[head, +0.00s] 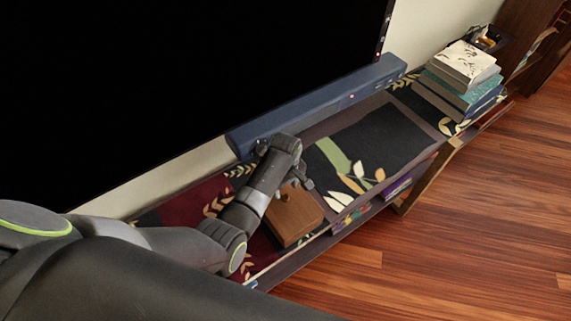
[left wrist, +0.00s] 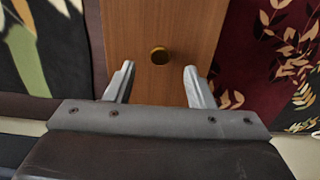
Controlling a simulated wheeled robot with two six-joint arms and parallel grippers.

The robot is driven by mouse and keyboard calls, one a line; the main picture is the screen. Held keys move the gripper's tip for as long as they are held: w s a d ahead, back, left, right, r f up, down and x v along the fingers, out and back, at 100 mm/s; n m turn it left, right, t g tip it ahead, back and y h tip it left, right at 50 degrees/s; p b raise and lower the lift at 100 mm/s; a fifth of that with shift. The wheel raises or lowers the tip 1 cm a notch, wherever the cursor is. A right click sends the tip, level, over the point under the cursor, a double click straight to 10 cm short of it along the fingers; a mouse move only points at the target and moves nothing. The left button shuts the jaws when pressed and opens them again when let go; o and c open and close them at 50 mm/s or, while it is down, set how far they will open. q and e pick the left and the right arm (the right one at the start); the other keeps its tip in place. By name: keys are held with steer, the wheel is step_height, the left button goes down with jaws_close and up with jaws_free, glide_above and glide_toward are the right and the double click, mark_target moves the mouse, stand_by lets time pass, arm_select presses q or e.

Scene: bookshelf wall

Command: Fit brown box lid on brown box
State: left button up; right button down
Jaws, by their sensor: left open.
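A brown wooden box (head: 293,222) sits on the patterned top of the low shelf, just below my left gripper (head: 296,178). The knob also shows in the head view (head: 287,197). I cannot tell whether the lid sits flush on the box. In the left wrist view my left gripper (left wrist: 159,70) is open, its fingers apart over the lid on either side of the knob's line, holding nothing. My right gripper is not in view.
A long blue-grey soundbar (head: 330,103) lies behind the box, under a large black screen (head: 190,80). A stack of books (head: 463,78) stands at the far right end of the shelf top. Open shelf top (head: 385,140) lies right of the box. The wooden floor (head: 470,220) is clear.

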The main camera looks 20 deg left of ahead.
mark_target(285, 197)
arm_select(q)
step_height(285, 197, up, 13)
steer(key=b, duration=0.1)
steer(key=shift+f, duration=0.15)
steer(key=shift+f, duration=0.1)
stand_by(0.5)
